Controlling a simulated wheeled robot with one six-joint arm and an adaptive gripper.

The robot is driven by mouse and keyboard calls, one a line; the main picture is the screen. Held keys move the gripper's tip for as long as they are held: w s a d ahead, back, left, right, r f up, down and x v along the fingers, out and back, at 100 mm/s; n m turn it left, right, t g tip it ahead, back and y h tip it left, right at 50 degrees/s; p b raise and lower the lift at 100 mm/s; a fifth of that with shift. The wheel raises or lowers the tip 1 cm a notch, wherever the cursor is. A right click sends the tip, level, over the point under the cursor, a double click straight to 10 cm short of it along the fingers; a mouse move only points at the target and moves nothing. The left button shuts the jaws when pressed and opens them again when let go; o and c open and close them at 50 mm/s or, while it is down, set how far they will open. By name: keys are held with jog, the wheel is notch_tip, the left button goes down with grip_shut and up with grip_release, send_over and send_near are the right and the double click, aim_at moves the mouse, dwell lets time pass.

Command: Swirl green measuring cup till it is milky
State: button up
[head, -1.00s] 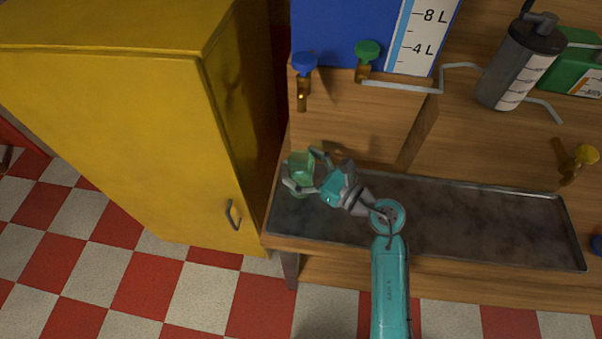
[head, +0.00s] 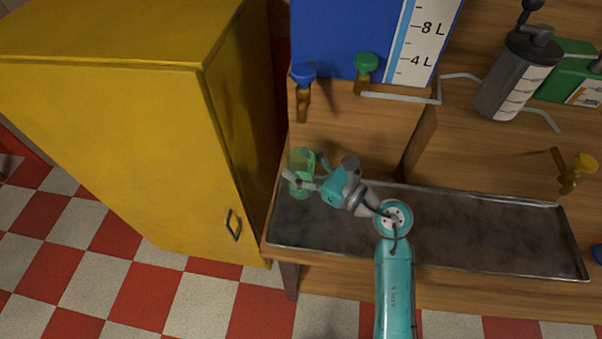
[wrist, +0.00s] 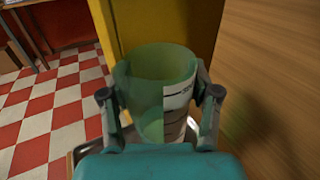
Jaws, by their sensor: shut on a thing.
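The green measuring cup (head: 301,163) is translucent and stands near the left end of the metal tray, seen from above in the head view. In the wrist view the cup (wrist: 152,88) shows its open rim and a white label with graduation marks. My gripper (head: 307,182) is shut around the cup's sides, one finger on each side, and it also shows in the wrist view (wrist: 160,100). The cup looks close to upright. I cannot tell whether it touches the tray, and what liquid is inside is not clear.
The metal tray (head: 480,232) lies along the wooden bench, mostly bare to the right. A yellow cabinet (head: 110,140) stands close on the left. Blue (head: 303,72), green (head: 366,64) and yellow (head: 585,163) taps and a dark pump bottle (head: 515,75) are behind or right.

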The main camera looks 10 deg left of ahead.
jog(key=shift+r, duration=5.2)
jog(key=a, duration=0.6)
jog(key=d, duration=0.6)
jog(key=shift+w+d, duration=0.1)
jog(key=a, duration=0.7)
jog(key=shift+d, duration=3.65)
jog(key=shift+a, duration=0.25)
